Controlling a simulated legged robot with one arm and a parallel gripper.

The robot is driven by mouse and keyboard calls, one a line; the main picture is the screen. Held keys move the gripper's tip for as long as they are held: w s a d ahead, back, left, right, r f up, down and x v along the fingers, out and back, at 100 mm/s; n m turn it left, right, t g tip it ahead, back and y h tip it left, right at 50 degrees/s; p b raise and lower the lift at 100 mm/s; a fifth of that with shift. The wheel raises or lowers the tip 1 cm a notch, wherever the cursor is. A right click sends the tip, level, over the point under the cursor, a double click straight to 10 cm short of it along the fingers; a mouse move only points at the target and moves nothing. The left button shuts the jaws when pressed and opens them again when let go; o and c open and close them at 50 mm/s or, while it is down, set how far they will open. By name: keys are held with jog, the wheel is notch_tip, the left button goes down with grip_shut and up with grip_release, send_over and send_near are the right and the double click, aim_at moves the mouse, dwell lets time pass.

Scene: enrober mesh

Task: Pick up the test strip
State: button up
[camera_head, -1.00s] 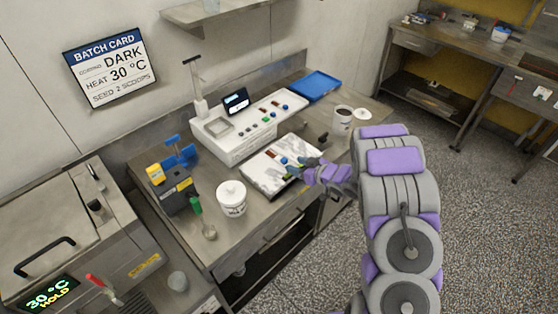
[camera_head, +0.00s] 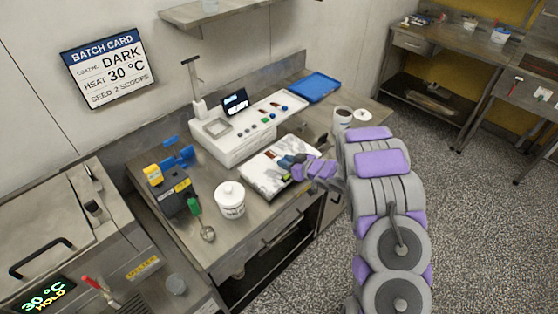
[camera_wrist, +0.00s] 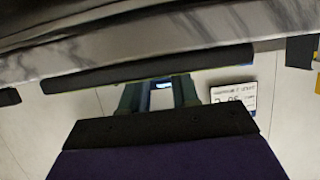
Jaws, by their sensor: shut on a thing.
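The white marble slab (camera_head: 258,179) lies on the steel bench in front of the white instrument. My gripper (camera_head: 288,162) is at the slab's right part, low over its top. In the wrist view the slab (camera_wrist: 200,36) runs across the top, and my two fingers (camera_wrist: 161,93) reach toward it, close together. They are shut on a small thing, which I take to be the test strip. The fingers hide most of it, so its shape and whether it touches the slab cannot be told.
The white instrument (camera_head: 236,146) stands behind the slab, with a blue tray (camera_head: 314,87) at the back right. A cup (camera_head: 342,119) stands right. The batch card (camera_head: 108,67) hangs on the wall.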

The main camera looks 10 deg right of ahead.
grip_shut()
